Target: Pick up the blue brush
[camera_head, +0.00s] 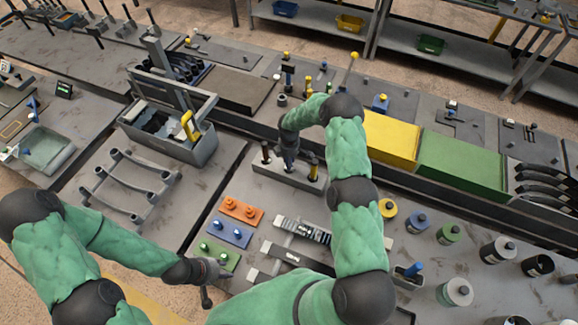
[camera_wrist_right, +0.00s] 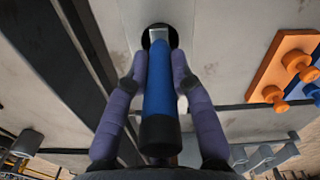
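The blue brush (camera_wrist_right: 158,85) shows in the right wrist view as a blue cylinder with a dark end near the camera and a silvery collar at its far end. That far end meets a dark round hole in the grey holder block (camera_head: 263,164). My right gripper (camera_wrist_right: 158,66) has a finger on each side of the brush, with the tips close in and seeming to touch it. In the head view my right gripper (camera_head: 288,158) is over the middle of the block and hides the brush. My left gripper (camera_head: 206,288) is low at the left, away from the block; its fingers are unclear.
Orange (camera_head: 241,210), blue (camera_head: 230,233) and green (camera_head: 219,254) pegged plates lie in front. A grey bin (camera_head: 205,148) stands left; yellow (camera_head: 392,138) and green (camera_head: 462,163) panels lie right.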

